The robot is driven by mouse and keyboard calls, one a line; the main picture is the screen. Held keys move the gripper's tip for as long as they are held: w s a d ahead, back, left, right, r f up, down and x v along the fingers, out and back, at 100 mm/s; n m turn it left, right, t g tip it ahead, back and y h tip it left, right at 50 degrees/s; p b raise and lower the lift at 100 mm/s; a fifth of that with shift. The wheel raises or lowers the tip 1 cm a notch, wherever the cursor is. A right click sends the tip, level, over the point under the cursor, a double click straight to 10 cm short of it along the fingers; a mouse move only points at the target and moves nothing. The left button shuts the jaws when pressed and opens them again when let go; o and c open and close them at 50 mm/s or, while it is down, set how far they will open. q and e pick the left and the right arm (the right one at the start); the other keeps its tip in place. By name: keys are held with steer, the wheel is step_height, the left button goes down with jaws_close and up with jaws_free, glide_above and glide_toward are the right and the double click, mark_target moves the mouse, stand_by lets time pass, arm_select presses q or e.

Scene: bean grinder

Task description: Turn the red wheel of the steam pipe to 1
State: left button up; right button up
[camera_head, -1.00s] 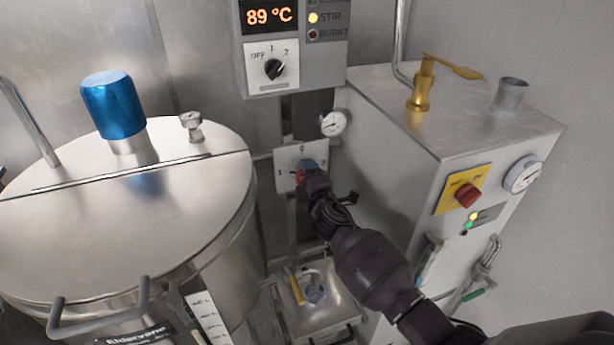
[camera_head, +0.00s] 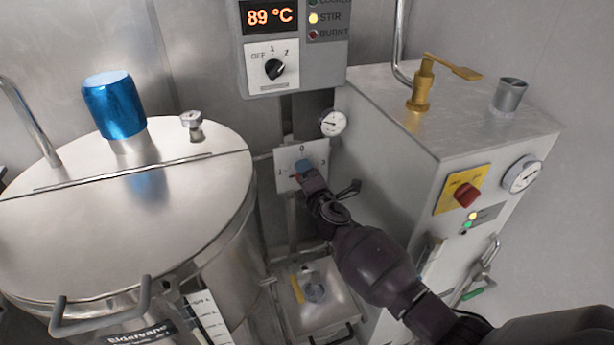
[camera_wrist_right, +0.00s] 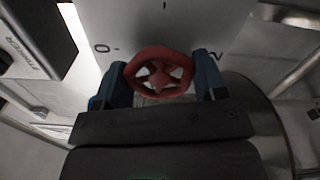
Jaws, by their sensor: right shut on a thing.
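The red wheel (camera_wrist_right: 158,72) shows clearly in the right wrist view, with spokes and a round rim. It sits in front of a white plate (camera_head: 287,159) with marks, a 0 at the top in the head view. The side marks are too small to read surely. My right gripper (camera_head: 304,170) is at the plate, and its fingers hide most of the wheel there. In the right wrist view the blue fingers of my right gripper (camera_wrist_right: 158,82) are shut on the wheel, one at each side of the rim. My left gripper is not in view.
A steel kettle (camera_head: 205,225) with a blue cap (camera_head: 114,104) stands on the left. A white machine (camera_head: 400,165) with a red knob (camera_head: 467,195) stands close on the right. A control box (camera_head: 320,60) is above, and a steel tray (camera_head: 325,315) is below.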

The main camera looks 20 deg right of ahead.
steer(key=o, duration=0.9)
steer(key=shift+s, duration=0.15)
steer(key=s, duration=1)
steer(key=shift+s+d+p, duration=0.15)
steer(key=shift+s+p, duration=0.15)
steer(key=shift+p, duration=0.1)
steer(key=s+d+f+m+g, duration=0.2)
steer(key=s+f+m, duration=0.3)
steer(key=s, duration=0.3)
steer(key=s+d+f+m+g, duration=0.2)
steer(key=s+f+m, duration=0.3)
steer(key=s+m, duration=0.3)
steer(key=s+d+f+m+g, duration=0.2)
steer(key=s+d+f+m, duration=0.1)
steer(key=s+m, duration=0.4)
steer(key=shift+s+d+f+h, duration=0.15)
steer(key=shift+s+f, duration=0.15)
steer(key=shift+s, duration=0.25)
steer(key=shift+s+a+f+h, duration=0.1)
steer(key=shift+s+f, duration=0.2)
steer(key=shift+s, duration=0.2)
steer(key=shift+s+d+f+h, duration=0.15)
steer(key=shift+s+f, duration=0.15)
steer(key=shift+s, duration=0.25)
